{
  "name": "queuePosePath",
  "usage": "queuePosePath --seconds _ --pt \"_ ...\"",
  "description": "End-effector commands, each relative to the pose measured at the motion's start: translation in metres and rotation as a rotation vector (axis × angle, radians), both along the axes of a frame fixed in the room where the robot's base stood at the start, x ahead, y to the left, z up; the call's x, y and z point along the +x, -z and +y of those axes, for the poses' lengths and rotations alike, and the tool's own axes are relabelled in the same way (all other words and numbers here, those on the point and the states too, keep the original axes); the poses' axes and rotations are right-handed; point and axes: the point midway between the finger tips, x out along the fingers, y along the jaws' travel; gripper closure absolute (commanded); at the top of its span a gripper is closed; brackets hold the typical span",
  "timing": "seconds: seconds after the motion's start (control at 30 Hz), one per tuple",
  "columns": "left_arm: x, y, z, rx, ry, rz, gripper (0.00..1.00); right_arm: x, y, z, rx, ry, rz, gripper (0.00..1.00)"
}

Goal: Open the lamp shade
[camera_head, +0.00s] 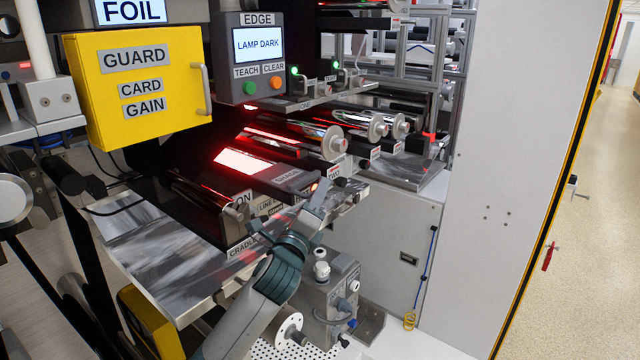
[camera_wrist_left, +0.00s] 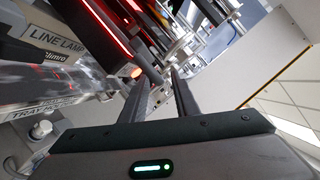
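The line lamp (camera_head: 285,182) is a long dark housing in the middle of the head view, with a bright red-white glowing strip to its left. Its "LINE LAMP" label (camera_wrist_left: 62,45) shows at the upper left of the left wrist view. I cannot tell the shade clearly from the housing. My left gripper (camera_head: 312,208) is at the lamp's near right end; its two fingers (camera_wrist_left: 160,88) stand apart in the wrist view. A short dark bar (camera_wrist_left: 149,64) shows beyond and between the fingertips; I cannot tell whether they touch it. My right gripper is out of view.
A screen (camera_head: 258,45) reads "LAMP DARK". A yellow guard box (camera_head: 138,85) hangs at the upper left. Shiny rollers (camera_head: 330,140) lie behind the lamp. A metal tray (camera_head: 160,250) is in front at the left. A white cabinet panel (camera_head: 510,170) stands at the right.

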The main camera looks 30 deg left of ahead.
Motion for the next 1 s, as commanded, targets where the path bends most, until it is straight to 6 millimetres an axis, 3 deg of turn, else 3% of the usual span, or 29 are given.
queuePosePath --seconds 0.2,0.53,0.57,0.67,1.0 --pt "0.016 -0.004 0.004 0.000 0.000 0.000 0.72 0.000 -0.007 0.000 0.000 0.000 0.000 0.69" --pt "0.018 -0.003 0.005 0.000 0.000 0.000 0.72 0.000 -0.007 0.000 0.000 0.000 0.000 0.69" --pt "0.018 -0.003 0.005 0.000 0.000 0.000 0.74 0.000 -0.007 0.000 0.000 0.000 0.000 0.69" --pt "0.018 -0.003 0.005 0.000 0.000 0.000 0.98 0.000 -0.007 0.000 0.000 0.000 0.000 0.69" --pt "0.018 -0.003 0.006 0.000 -0.001 -0.004 1.00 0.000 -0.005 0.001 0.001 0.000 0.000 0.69"
